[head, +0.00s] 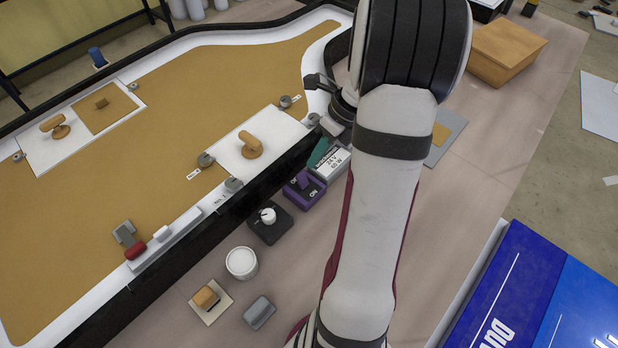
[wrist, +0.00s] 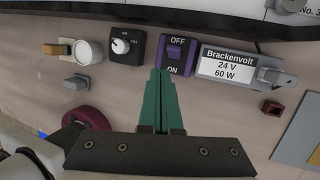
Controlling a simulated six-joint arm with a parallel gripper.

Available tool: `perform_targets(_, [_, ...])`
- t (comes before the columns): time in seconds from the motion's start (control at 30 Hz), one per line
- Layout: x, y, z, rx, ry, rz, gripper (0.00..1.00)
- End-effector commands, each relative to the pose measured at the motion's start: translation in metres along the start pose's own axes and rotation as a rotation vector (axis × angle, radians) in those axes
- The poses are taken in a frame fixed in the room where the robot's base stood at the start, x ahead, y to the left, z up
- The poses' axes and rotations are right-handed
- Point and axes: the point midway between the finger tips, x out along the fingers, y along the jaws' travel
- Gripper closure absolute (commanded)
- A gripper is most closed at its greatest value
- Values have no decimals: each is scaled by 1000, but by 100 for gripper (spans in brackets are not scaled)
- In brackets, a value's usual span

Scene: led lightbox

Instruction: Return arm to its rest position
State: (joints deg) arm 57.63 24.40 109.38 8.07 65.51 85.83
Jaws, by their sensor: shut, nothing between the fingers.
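My gripper (wrist: 159,74) is shut and empty. Its green fingers lie together, with their tips just below the purple switch (wrist: 175,53) in the wrist view, overlapping the edge near its ON label. I cannot tell the height of the tips above it. In the head view the green fingers (head: 318,153) show beside the grey Brackenvolt power unit (head: 331,163), and my arm hides most of the gripper. The purple switch (head: 304,189) sits left of the power unit, its rocker position unclear.
A black dial box (head: 269,222), a white round pot (head: 241,263) and small blocks line the bench front. The large tan lightbox panel (head: 150,200) with a raised black edge lies left. A cardboard box (head: 507,50) and blue case (head: 530,295) stand right.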

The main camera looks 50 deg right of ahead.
Motion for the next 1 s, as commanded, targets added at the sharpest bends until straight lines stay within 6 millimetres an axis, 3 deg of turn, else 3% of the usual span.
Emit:
perform_targets(0.23, [0, 0, 0, -2, 0, 0, 100])
perform_targets(0.33, [-3, 25, 10, -146, 22, 5, 100])
perform_targets(0.37, [-5, 43, 15, -251, 36, 10, 100])
perform_targets(0.47, [-13, 134, 23, -797, 107, 52, 100])
perform_targets(0.53, [-17, 199, 6, -1254, 159, 101, 100])
perform_targets(0.6, [-20, 252, -24, -1708, 203, 163, 100])
perform_targets(0.63, [-21, 268, -39, -1882, 217, 188, 100])
perform_targets(0.7, [-22, 290, -69, -2213, 241, 244, 100])
perform_targets(0.8, [-22, 303, -96, -2491, 257, 300, 100])
perform_targets(1.0, [-22, 305, -104, -2577, 262, 320, 100])
